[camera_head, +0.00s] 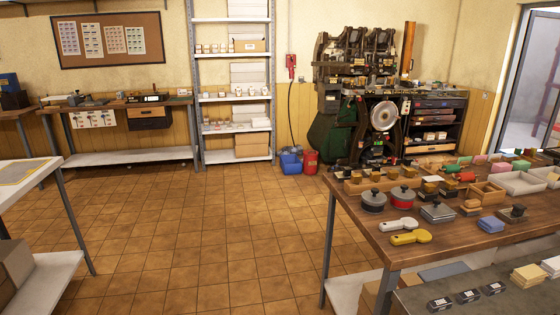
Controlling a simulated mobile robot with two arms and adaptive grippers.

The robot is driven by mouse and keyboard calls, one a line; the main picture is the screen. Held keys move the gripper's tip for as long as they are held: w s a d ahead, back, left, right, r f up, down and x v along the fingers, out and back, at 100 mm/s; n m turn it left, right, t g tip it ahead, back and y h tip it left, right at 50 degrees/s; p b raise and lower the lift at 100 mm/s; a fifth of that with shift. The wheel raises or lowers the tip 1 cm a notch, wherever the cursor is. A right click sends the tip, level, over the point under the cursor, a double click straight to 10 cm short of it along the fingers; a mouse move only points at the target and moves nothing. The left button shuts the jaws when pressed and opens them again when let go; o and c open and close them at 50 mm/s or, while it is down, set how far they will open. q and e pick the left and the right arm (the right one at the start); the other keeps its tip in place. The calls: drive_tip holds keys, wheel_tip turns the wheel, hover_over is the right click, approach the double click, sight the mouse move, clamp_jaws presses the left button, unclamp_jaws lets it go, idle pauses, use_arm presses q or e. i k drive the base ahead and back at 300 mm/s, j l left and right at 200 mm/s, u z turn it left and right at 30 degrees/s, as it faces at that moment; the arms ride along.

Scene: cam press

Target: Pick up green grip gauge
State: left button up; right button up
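A small item with a green handle-like part (451,169) lies near the back of the wooden table (350,212) at the right, beside a similar red item (466,176). It may be the green grip gauge, but it is too small to tell for sure. Another green item (521,165) lies further right among coloured pieces. Neither of my grippers shows in the head view.
A dark bench (475,285) stands in front. The tiled floor (215,235) left of the table is clear.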

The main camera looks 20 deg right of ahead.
sight(517, 152)
drive_tip(key=i, duration=0.7)
drive_tip(key=i+l+z, duration=0.15)
drive_tip(key=i, duration=1.3)
drive_tip(key=i+z, duration=0.15)
drive_tip(key=i, duration=0.55)
drive_tip(key=i+j, duration=0.15)
drive_tip(key=i, duration=0.55)
drive_tip(key=i+j+z, duration=0.15)
drive_tip(key=i, duration=0.6)
drive_tip(key=i+l+z, duration=0.15)
drive_tip(key=i+z, duration=0.15)
drive_tip(key=z, duration=0.15)
drive_tip(key=i+z, duration=0.65)
drive_tip(key=z, duration=0.25)
drive_tip(key=i+j+z, duration=0.2)
drive_tip(key=z, duration=0.2)
drive_tip(key=i+l+z, duration=0.2)
drive_tip(key=i+z, duration=0.3)
drive_tip(key=i, duration=0.35)
drive_tip(key=i+j+z, duration=0.1)
drive_tip(key=i+z, duration=0.35)
drive_tip(key=i, duration=0.45)
drive_tip(key=i+z, duration=0.3)
drive_tip(key=i+j+z, duration=0.25)
drive_tip(key=i, duration=0.25)
drive_tip(key=i+j+z, duration=0.3)
drive_tip(key=i, duration=0.15)
drive_tip(key=l, duration=0.1)
